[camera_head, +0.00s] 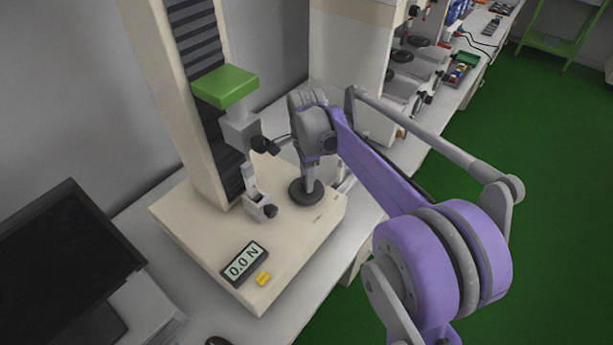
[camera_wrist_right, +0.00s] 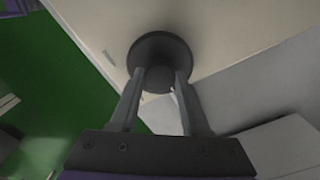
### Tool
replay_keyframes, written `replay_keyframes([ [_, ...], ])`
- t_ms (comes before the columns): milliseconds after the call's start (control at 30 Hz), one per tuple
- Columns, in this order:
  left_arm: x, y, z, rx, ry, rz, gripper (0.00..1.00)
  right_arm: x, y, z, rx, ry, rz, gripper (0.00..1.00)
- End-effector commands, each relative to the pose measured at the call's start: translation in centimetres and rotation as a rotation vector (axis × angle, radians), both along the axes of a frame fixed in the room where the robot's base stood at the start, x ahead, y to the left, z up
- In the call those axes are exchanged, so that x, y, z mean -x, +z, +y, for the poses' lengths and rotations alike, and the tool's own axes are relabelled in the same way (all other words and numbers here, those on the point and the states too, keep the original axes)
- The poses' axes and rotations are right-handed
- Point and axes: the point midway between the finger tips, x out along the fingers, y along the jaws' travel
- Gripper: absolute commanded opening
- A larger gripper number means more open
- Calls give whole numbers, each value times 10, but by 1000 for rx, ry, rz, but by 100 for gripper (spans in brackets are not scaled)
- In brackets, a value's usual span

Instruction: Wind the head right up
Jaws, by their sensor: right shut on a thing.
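The test stand's head is a green-topped block (camera_head: 225,87) on the dark ribbed column. A grey upper grip (camera_head: 241,132) hangs under it, well above the lower grip (camera_head: 261,207) on the cream base. A dark round handwheel (camera_head: 305,193) sits on the base to the right of the grips. My right gripper (camera_head: 309,182) points down over the handwheel. In the right wrist view, its two fingers are shut on the knob (camera_wrist_right: 158,79) at the middle of the handwheel (camera_wrist_right: 160,50). My left gripper is not in view.
The cream base (camera_head: 200,235) carries a display (camera_head: 243,263) reading 0.0 N and a yellow button (camera_head: 263,279). A dark monitor (camera_head: 65,270) stands at the left. Other devices (camera_head: 415,65) line the bench behind my right arm. Green floor is open at the right.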

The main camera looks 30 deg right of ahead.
Motion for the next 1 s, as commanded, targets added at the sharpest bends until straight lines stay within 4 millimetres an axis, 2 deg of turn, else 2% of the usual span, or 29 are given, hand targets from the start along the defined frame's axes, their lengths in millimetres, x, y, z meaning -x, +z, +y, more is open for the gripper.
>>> replay_keyframes([
  [33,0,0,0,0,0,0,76,0,0,0,0,-2,0,48],
  [200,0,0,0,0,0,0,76,0,0,0,0,-1,0,76],
  [567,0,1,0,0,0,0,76,0,6,0,0,0,0,76],
  [667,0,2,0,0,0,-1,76,0,19,0,0,0,0,76],
  [1000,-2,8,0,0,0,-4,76,0,86,0,0,-1,0,76],
])
